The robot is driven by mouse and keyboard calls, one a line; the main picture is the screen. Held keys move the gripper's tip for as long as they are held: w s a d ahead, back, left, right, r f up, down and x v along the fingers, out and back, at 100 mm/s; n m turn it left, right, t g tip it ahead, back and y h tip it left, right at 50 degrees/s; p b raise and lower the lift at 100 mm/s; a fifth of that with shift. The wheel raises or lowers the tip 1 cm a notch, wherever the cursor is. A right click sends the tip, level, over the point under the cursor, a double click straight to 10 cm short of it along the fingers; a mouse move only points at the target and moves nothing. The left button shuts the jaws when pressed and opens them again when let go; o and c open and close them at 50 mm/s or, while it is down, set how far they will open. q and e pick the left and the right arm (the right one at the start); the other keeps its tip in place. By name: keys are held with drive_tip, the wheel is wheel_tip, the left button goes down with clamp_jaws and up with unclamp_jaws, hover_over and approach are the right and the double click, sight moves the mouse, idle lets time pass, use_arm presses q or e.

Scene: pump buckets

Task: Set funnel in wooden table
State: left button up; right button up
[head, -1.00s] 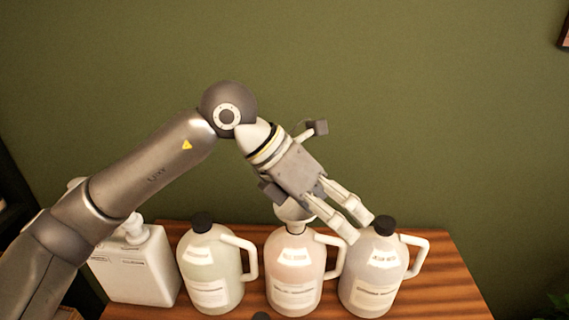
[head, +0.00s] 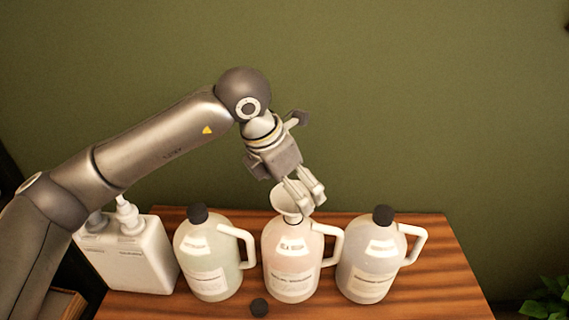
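The white funnel (head: 284,199) sits in the mouth of the middle, pinkish jug (head: 291,262), its wide end up. The wooden table (head: 448,268) carries the jugs. My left gripper (head: 311,207) points down at the right side of the funnel's rim, its fingertips overlapping the rim in this view. The fingers look close together, but I cannot tell whether they are closed on the rim. My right gripper is not in view.
A greenish jug (head: 209,262) and a greyish jug (head: 371,262), both black-capped, flank the middle jug. A white pump container (head: 128,258) stands at the left. A loose black cap (head: 259,307) lies in front. The table's right end is clear.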

sight(297, 210)
use_arm(q)
drive_tip(key=x, duration=0.3)
drive_tip(key=shift+w+r+p, duration=0.1)
drive_tip(key=shift+w+p, duration=0.15)
drive_tip(key=shift+p, duration=0.05)
drive_tip(key=shift+w+f, duration=0.1)
drive_tip(key=shift+f, duration=0.25)
drive_tip(key=shift+d+f, duration=0.15)
drive_tip(key=shift+f, duration=0.2)
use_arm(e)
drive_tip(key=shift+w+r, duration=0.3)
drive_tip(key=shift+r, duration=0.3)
use_arm(q)
drive_tip(key=shift+c, duration=0.3)
drive_tip(key=c, duration=1)
wheel_tip(297, 210, up, 7)
drive_tip(key=p, duration=0.2)
drive_tip(key=shift+f, duration=0.2)
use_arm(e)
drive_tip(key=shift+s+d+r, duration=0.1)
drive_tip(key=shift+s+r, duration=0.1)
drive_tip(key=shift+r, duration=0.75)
use_arm(q)
drive_tip(key=shift+f, duration=0.1)
